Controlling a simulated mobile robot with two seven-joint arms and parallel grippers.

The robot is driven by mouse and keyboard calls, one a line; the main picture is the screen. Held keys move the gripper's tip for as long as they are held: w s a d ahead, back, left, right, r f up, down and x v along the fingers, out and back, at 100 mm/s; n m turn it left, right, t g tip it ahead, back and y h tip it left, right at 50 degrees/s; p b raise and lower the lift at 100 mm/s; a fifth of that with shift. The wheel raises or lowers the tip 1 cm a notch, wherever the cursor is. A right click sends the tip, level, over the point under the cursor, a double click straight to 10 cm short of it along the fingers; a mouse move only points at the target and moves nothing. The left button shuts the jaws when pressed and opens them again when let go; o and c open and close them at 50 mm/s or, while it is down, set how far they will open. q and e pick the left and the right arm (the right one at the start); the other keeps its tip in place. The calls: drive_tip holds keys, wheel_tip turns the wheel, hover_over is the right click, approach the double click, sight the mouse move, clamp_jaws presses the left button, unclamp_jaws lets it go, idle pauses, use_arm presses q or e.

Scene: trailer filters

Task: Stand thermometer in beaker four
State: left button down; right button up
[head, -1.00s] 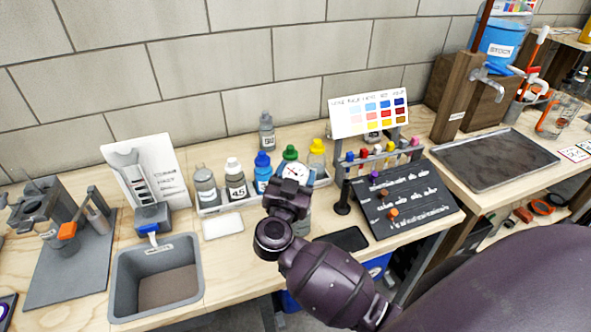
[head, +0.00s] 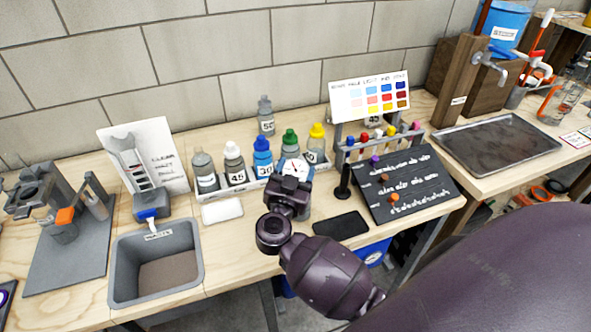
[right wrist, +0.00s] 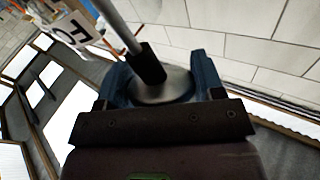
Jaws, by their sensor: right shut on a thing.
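The thermometer (head: 293,168) has a round white dial with a dark pointer, which faces the head camera. My right gripper (head: 290,182) is shut on it at the front edge of the bench, in front of the bottle row. In the right wrist view, the metal back of the thermometer's dial (right wrist: 165,86) sits between the blue fingertips of my right gripper (right wrist: 163,82). A black collar and a metal stem run from it to the upper left; the stem's tip is out of view. I cannot make out which vessel is beaker four. My left gripper is not in view.
A white tray (head: 222,211) holds several capped bottles behind my right gripper. A tube rack, a black board (head: 408,184) and a dark pad (head: 340,225) lie to the right. A grey basin (head: 118,282) is at left. A metal tray (head: 497,142) lies on the far-right bench.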

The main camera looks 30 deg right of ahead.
drive_tip(key=o, duration=1)
drive_tip(key=shift+a, duration=0.1)
